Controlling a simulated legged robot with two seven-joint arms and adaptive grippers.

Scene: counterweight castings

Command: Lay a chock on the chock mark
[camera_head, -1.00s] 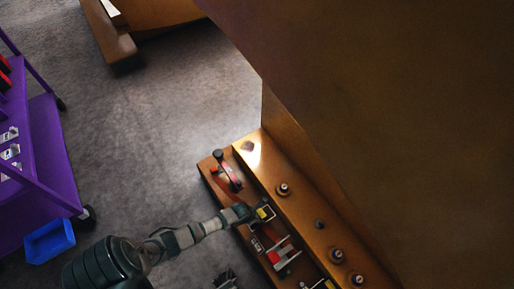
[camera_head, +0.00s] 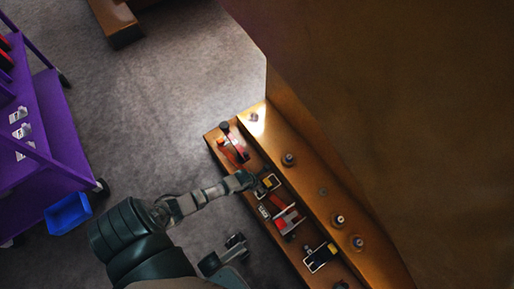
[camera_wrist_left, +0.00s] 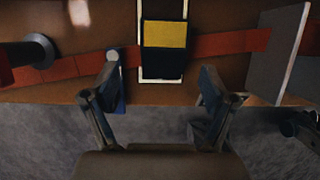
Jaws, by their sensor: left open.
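A yellow and black block (camera_head: 269,183), which looks like a chock, lies inside a white rectangular outline on the brown ledge. It also shows in the left wrist view (camera_wrist_left: 164,35), with the outline (camera_wrist_left: 142,70) around it. My left gripper (camera_head: 254,180) is open and empty at the near side of the block. In the wrist view its fingertips (camera_wrist_left: 160,68) are spread wider than the block, just short of it. A second white-outlined dark rectangle (camera_head: 319,258) lies farther down the ledge. My right gripper (camera_head: 236,246) is over the floor; its jaws are unclear.
A red band (camera_wrist_left: 225,43) runs along the ledge. A pale upright plate (camera_wrist_left: 279,50) stands right of the block. A red and black item (camera_head: 235,152) is at the ledge's far end. Round studs (camera_head: 289,159) line the upper step. A purple cart (camera_head: 45,140) stands left.

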